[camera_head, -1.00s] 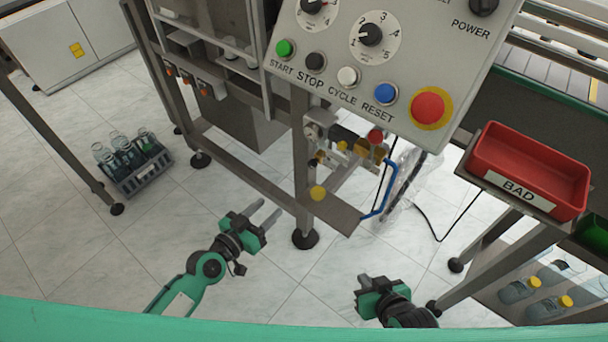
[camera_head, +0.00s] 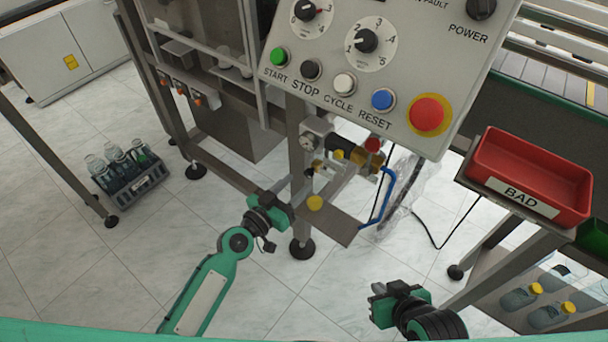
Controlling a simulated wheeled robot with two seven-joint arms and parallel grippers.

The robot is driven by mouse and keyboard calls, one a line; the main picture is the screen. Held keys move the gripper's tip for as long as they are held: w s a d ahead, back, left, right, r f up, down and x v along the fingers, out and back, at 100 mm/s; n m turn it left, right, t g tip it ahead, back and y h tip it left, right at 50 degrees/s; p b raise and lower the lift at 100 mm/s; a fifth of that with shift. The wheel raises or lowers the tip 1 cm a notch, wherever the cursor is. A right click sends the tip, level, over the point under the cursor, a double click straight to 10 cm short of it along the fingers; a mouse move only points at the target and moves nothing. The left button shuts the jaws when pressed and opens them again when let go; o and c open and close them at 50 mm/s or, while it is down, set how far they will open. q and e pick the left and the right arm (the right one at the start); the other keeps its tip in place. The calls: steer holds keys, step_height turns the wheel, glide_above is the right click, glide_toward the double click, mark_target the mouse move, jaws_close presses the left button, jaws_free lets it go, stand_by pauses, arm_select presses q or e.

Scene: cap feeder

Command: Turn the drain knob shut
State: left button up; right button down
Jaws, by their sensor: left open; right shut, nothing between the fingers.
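A small assembly of valves and fittings (camera_head: 352,158) hangs below the control panel, with a red knob (camera_head: 374,145) at its right. A round yellow knob (camera_head: 315,202) sits at its lower left, above a metal plate; I cannot tell for certain which knob is the drain knob. My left gripper (camera_head: 297,187) is open and empty, its fingers pointing up and right, just left of the yellow knob. I cannot tell whether they touch it. My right gripper (camera_head: 377,294) is shut and empty, low over the floor, well away from the fittings.
The control panel (camera_head: 400,75) with buttons overhangs the fittings. A frame post (camera_head: 297,130) stands close behind my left gripper. A blue handle or hose (camera_head: 385,198) is right of the plate. A red BAD bin (camera_head: 530,172) is at right. A bottle crate (camera_head: 132,190) stands left.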

mark_target(307, 175)
arm_select(q)
steer(key=shift+x, duration=2.15)
jaws_close()
